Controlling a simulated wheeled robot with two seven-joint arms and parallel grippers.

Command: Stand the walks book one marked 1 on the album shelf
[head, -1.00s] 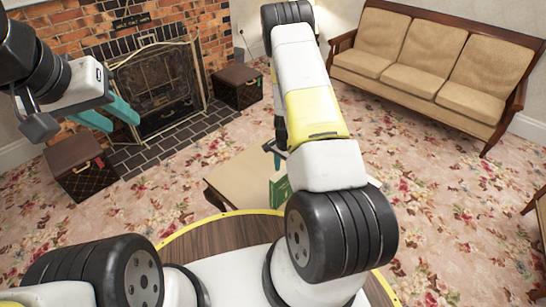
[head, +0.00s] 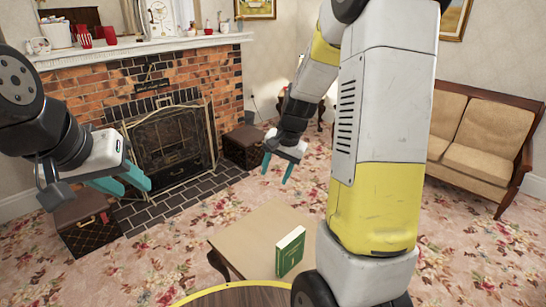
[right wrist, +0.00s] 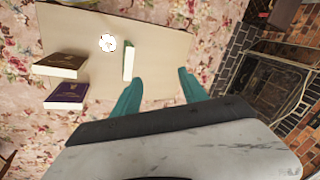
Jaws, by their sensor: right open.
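A green book (head: 290,251) with pale pages stands upright on a low tan table (head: 240,240) in the head view. It also shows from above in the right wrist view (right wrist: 129,60), beyond my fingers. I cannot read a number on it. A brown book (right wrist: 60,65) and a purple book (right wrist: 66,96) lie at the table's left edge there. My right gripper (head: 278,172) is open and empty, raised above and apart from the green book. My left gripper (head: 134,188) is open and empty at the left, before the fireplace. I cannot identify the album shelf.
A small white round thing (right wrist: 107,42) is on the table. A mantel (head: 140,48) with ornaments runs above the brick fireplace. Brown boxes (head: 85,222) flank the hearth. A sofa (head: 485,135) stands at the right. Floral rug between them is open.

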